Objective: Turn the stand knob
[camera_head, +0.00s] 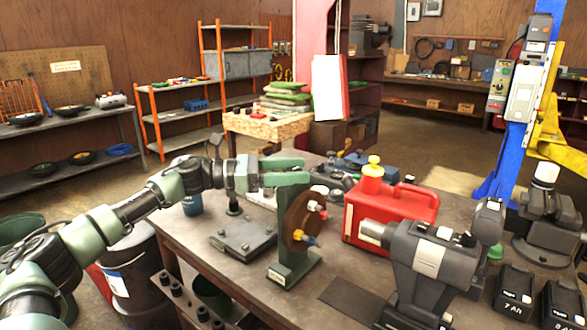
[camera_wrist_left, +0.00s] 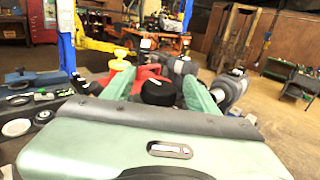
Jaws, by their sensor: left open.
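A green stand (camera_head: 289,238) with a brown round disc (camera_head: 303,222) stands upright on the workbench. Small knobs with red, blue and yellow colours (camera_head: 311,240) stick out from the disc. My left gripper (camera_head: 300,171) is open above the stand's top, its two green fingers pointing right. In the left wrist view, a black round knob (camera_wrist_left: 158,92) shows between the spread fingers of my left gripper (camera_wrist_left: 157,88). I cannot tell whether the fingers touch it; its lower part is hidden by the gripper body. My right gripper is not in view.
A red canister (camera_head: 392,217) with a yellow cap stands right of the stand. A grey power tool (camera_head: 428,258) and black batteries (camera_head: 513,290) are at the front right. A flat metal plate (camera_head: 243,241) lies left of the stand. A blue lift post (camera_head: 520,135) stands behind.

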